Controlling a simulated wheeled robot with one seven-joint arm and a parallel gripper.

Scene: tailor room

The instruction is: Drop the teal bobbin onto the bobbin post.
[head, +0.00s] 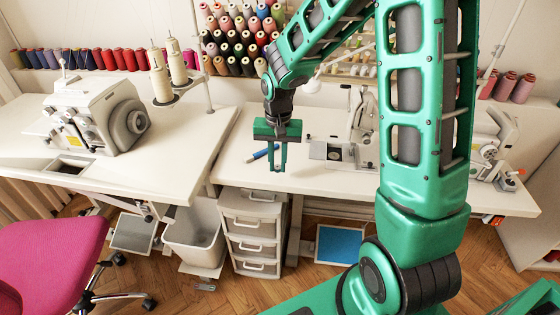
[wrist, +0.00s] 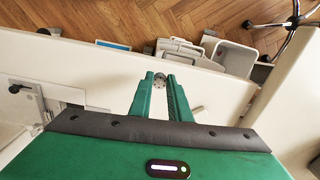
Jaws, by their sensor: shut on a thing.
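My gripper (head: 277,168) hangs over the right table, near its front edge. In the wrist view its two green fingers (wrist: 160,82) are closed on a small round disc with holes, the bobbin (wrist: 160,74), held at the fingertips. The bobbin looks greyish there, and its teal colour is not clear. In the head view the bobbin is too small to make out between the fingers. I cannot make out the bobbin post for certain in either view.
A blue stick-like tool (head: 260,154) lies on the right table (head: 235,172) beside my gripper. A machine with a metal plate (head: 338,152) stands to the right. A white sewing machine (head: 95,115) stands on the left table. Drawers (head: 252,225) and a bin (head: 194,240) are below.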

